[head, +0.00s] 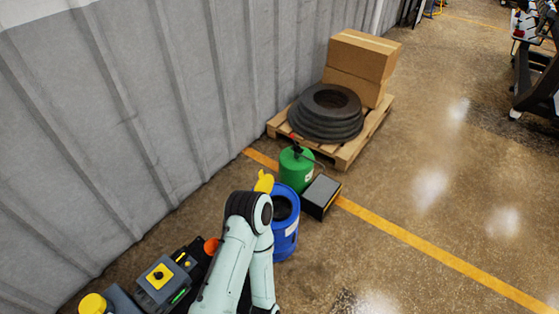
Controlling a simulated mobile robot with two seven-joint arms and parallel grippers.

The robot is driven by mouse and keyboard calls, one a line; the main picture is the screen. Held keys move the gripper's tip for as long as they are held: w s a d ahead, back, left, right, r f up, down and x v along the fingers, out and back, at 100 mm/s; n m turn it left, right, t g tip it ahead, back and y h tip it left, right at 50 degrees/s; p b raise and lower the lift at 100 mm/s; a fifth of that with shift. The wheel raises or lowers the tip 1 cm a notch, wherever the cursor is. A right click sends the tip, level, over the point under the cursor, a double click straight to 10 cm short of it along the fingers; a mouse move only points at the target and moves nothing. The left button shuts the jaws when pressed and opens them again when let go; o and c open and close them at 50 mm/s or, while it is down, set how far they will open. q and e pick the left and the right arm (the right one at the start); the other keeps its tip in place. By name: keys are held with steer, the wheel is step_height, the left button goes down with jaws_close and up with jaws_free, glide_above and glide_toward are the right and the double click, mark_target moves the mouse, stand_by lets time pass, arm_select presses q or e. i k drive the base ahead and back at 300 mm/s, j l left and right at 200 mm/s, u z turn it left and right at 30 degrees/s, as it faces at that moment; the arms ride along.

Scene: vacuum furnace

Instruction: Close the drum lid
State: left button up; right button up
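The blue drum (285,228) stands on the floor near the picture's middle, with a white label on its side. Its dark round top opening shows, and the left part of the drum is hidden behind my pale green arm. A small yellow piece (264,181) stands up at the drum's back left rim, partly behind the arm; it may be the lid, but I cannot tell. The arm bends at a dark joint just left of the drum. No gripper fingers show for either arm.
A green canister (296,170) and a dark box (321,195) stand close behind and right of the drum. A pallet (350,152) holds black rings and cartons. Grey-yellow equipment (163,283) lies at lower left, beside the corrugated wall.

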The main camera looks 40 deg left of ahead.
mark_target(264, 184)
steer(key=i, duration=1.7)
steer(key=i+u, duration=0.2)
steer(key=u, duration=0.25)
steer(key=i+l+u, duration=0.1)
steer(key=u, duration=0.35)
steer(key=i+l+u, duration=0.15)
steer(key=u, duration=0.3)
steer(key=j+u, duration=0.1)
steer(key=u, duration=1.7)
steer(key=i+j+u, duration=0.1)
steer(key=u, duration=0.35)
steer(key=i+u, duration=0.45)
steer(key=k+l, duration=0.05)
steer(key=k, duration=0.05)
